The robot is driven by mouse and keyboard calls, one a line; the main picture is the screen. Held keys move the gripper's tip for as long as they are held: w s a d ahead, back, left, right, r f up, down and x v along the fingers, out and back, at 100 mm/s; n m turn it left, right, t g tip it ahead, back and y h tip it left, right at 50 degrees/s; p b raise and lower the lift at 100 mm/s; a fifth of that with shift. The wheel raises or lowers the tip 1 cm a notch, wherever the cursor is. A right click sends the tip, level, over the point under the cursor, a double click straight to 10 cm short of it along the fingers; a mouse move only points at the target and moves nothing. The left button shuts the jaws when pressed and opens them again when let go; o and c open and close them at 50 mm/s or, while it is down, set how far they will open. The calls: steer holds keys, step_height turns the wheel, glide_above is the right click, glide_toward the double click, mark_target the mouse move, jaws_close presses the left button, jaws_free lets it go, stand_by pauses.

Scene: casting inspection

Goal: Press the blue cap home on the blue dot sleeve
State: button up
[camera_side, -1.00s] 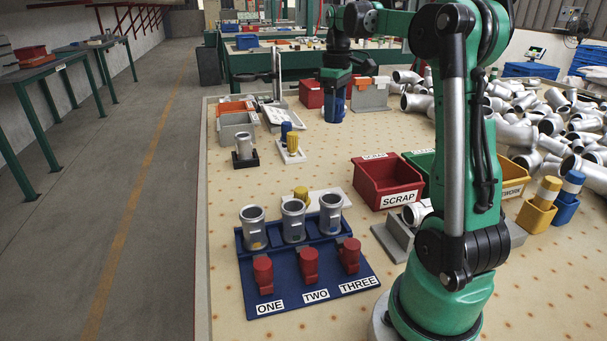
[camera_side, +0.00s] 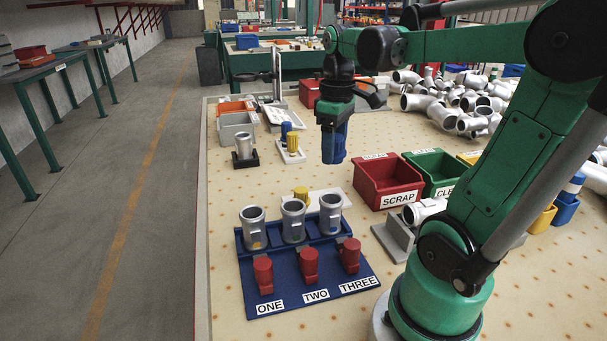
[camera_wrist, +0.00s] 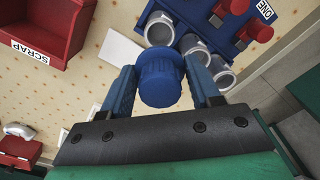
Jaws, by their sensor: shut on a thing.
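My gripper (camera_side: 334,157) has blue fingers and hangs pointing down above the table, beyond the fixture and left of the scrap bin. In the wrist view my gripper (camera_wrist: 160,88) is shut on the ribbed blue cap (camera_wrist: 160,84). Three grey metal sleeves stand upright and open-topped in the blue fixture: sleeve one (camera_side: 254,230), sleeve two (camera_side: 294,222) and sleeve three (camera_side: 330,216). Small coloured marks show low on them; I cannot tell for sure which is blue. The held cap is apart from all the sleeves.
Red clamps stand in front of the sleeves on the blue fixture (camera_side: 320,285). A yellow ribbed piece (camera_side: 301,192) stands just behind them. The red scrap bin (camera_side: 385,187) is to the right.

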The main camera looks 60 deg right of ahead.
steer(key=shift+f, duration=2.9)
steer(key=shift+f, duration=1.45)
steer(key=o, duration=1.3)
steer(key=shift+r, duration=2.8)
